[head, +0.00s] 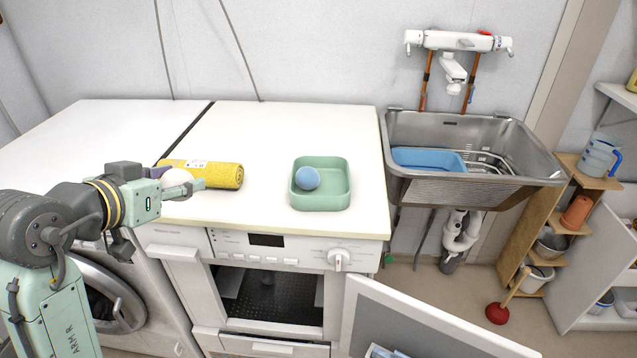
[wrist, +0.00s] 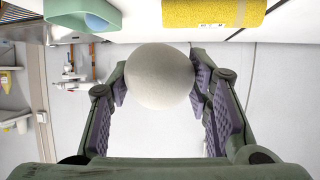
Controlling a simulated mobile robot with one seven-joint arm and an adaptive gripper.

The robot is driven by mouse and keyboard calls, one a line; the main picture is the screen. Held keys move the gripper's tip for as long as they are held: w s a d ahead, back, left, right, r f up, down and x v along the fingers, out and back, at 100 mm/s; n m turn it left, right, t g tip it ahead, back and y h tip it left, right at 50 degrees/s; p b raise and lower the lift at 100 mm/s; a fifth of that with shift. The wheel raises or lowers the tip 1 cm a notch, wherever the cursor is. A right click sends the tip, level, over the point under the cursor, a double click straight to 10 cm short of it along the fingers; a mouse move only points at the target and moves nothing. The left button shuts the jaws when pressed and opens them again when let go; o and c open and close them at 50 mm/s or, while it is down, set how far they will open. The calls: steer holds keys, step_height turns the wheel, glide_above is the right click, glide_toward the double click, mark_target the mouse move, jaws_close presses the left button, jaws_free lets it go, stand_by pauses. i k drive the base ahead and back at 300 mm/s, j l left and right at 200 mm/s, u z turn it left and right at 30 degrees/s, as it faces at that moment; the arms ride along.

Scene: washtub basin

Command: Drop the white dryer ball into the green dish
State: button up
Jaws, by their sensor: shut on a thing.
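The white dryer ball (wrist: 159,77) is held between the two finger pads of my gripper (wrist: 160,85) in the wrist view. In the head view the ball (head: 176,178) shows at the end of my gripper (head: 178,183), at the front left part of the white counter. The green dish (head: 321,201) stands on the counter to the right, apart from my gripper. A blue ball (head: 307,178) lies inside the dish, toward its left side. The dish (wrist: 66,16) also shows at the top left of the wrist view.
A yellow rolled towel (head: 222,175) lies on the counter (head: 270,135) close behind the gripper, between it and the dish. A metal sink (head: 470,183) with a blue basin (head: 428,160) is at the right. An open appliance door (head: 400,325) juts out below.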

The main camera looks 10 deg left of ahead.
mark_target(332, 193)
steer(key=i+l, duration=0.35)
steer(key=l, duration=0.15)
steer(key=i+l, duration=0.4)
steer(key=l, duration=0.1)
